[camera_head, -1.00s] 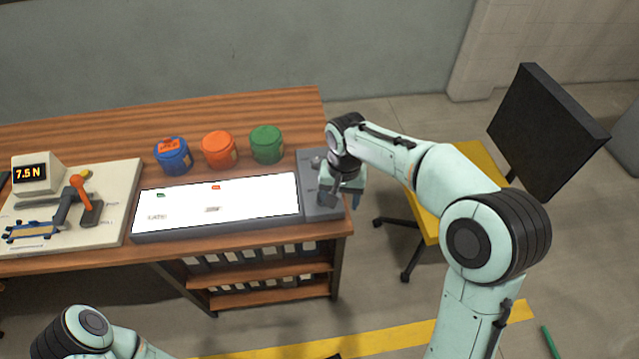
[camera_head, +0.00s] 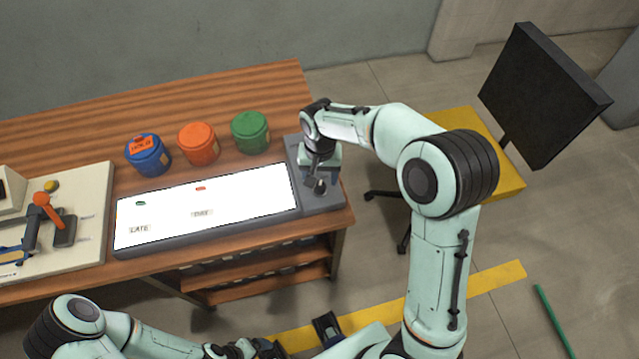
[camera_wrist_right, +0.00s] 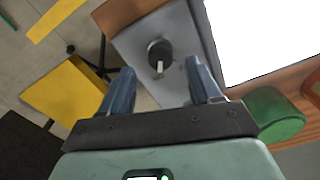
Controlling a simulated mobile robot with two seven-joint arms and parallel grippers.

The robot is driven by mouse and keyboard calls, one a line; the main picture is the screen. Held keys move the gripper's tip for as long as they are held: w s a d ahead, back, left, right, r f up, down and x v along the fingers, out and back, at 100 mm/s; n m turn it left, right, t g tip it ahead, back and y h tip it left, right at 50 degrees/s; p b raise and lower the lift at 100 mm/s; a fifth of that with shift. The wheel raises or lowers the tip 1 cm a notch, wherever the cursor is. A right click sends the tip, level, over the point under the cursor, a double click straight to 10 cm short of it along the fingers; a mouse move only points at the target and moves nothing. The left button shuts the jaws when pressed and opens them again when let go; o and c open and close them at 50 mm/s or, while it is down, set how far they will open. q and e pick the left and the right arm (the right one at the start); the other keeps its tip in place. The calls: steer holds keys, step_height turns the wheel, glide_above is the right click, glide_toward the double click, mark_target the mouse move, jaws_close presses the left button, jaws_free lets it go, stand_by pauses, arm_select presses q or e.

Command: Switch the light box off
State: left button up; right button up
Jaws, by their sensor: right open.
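The light box (camera_head: 285,212) lies along the front of the wooden table, and its white panel (camera_head: 215,205) is brightly lit. In the right wrist view the knob (camera_wrist_right: 159,54) shows clearly. My right gripper (camera_head: 322,178) is above this control section. It is open and empty, with its blue-grey fingers (camera_wrist_right: 160,75) apart and the knob just beyond their tips. My left arm crosses the bottom of the head view; its gripper's jaws are not clear.
Blue (camera_head: 148,155), orange (camera_head: 198,144) and green (camera_head: 250,132) jars stand behind the panel. A device with an orange lever (camera_head: 45,207) is at left.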

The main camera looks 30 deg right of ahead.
mark_target(320, 186)
steer(key=shift+f, duration=2.15)
steer(key=c, duration=1)
steer(key=shift+c, duration=0.2)
steer(key=n, duration=0.6)
steer(key=shift+r+n, duration=0.1)
steer(key=shift+n, duration=0.2)
steer(key=n, duration=0.5)
steer(key=shift+d+p, duration=0.15)
steer(key=shift+p, duration=0.25)
steer(key=shift+n, duration=0.3)
